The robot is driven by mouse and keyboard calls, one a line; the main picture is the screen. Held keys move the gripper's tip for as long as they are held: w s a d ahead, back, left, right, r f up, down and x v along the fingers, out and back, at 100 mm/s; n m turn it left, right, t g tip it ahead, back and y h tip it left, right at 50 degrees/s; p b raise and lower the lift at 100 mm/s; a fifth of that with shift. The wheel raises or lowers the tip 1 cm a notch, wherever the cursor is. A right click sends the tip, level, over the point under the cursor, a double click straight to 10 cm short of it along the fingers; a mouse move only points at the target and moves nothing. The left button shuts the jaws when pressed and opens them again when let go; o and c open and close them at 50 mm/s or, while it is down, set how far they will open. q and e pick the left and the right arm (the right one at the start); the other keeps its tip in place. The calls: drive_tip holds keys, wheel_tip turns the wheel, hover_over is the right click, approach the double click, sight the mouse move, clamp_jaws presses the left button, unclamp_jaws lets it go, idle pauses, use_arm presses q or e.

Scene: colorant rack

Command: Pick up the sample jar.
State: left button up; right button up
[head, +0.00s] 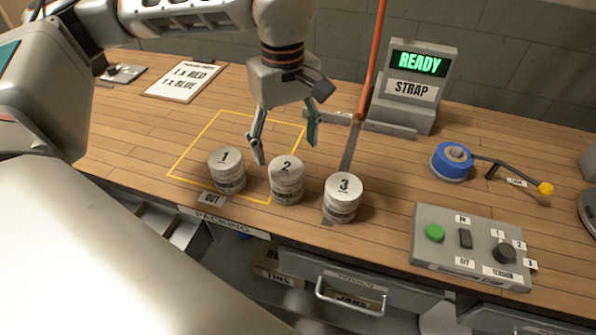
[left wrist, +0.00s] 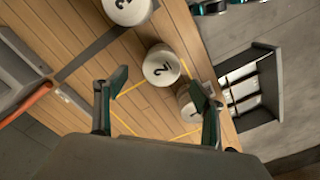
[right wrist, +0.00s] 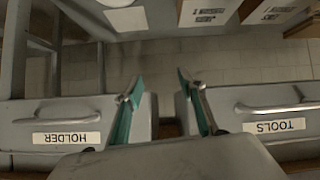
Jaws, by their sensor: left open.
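Three white-lidded round jars or stacks stand on the wooden counter in the head view: number 1 (head: 227,172), number 2 (head: 286,180) and number 3 (head: 343,197). None is labelled as a sample jar. My left gripper (head: 284,149) is open, pointing down, just behind and above number 2, with nothing between its fingers. In the left wrist view number 2 (left wrist: 161,66) lies ahead between the fingertips, number 1 (left wrist: 186,104) is partly hidden by a finger, and number 3 (left wrist: 127,10) is cut by the top edge. My right gripper (right wrist: 157,82) is open and empty, facing drawers.
A strap machine (head: 412,100) reading READY stands behind. A blue reel (head: 452,161) and a control box (head: 472,247) are on the right. An order card (head: 186,82) lies at the back left. A yellow outline marks the counter near number 1. An orange upright rod stands behind the jars.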

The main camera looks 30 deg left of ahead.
sight(286, 167)
use_arm(q)
drive_tip(key=shift+s+a+f, duration=0.1)
drive_tip(key=shift+s+f, duration=0.05)
drive_tip(key=shift+f, duration=0.15)
wheel_tip(286, 167, down, 7)
drive_tip(key=shift+r, duration=0.1)
drive_tip(key=c, duration=1.3)
